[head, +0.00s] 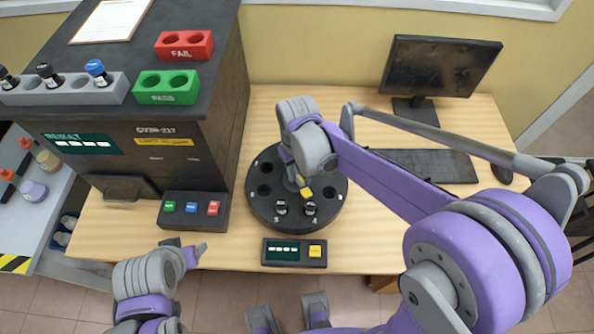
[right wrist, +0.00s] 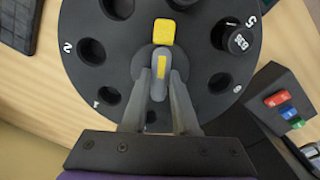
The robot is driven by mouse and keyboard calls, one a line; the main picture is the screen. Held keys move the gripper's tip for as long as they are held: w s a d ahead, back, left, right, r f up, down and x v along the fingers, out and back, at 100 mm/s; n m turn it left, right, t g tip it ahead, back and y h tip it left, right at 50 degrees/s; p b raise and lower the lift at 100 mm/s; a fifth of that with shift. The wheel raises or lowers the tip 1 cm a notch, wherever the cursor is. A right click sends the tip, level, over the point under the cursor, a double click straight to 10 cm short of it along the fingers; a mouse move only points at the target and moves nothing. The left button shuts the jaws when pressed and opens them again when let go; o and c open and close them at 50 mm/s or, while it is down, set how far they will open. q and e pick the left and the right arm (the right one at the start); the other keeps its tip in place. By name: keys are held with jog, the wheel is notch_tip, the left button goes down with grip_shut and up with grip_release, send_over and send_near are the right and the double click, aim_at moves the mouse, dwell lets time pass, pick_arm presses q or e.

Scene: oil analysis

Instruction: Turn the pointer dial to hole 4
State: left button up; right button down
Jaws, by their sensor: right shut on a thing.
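The round black dial plate (head: 262,212) has numbered holes, with dark-capped vials in holes 4 (head: 310,207) and 5 (head: 281,207). My right gripper (head: 301,181) is over its centre, shut on the pointer's knob. The pointer's yellow tip (head: 305,193) sticks out towards the hole 4 side. In the right wrist view the pointer (right wrist: 163,32) points up the picture, between two holes at the top edge and nearer the right one. The gripper (right wrist: 159,88) has a finger on each side of the grey knob. My left gripper (head: 187,249) is open and empty at the table's front edge.
A keyboard (head: 420,165) and monitor (head: 440,65) stand at the right.

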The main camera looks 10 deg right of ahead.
aim_at(297, 174)
jog(key=shift+m, duration=0.8)
jog(key=c, duration=0.7)
grip_release()
notch_tip(297, 174, up, 11)
jog(key=shift+f+p, duration=0.1)
jog(key=shift+p, duration=0.3)
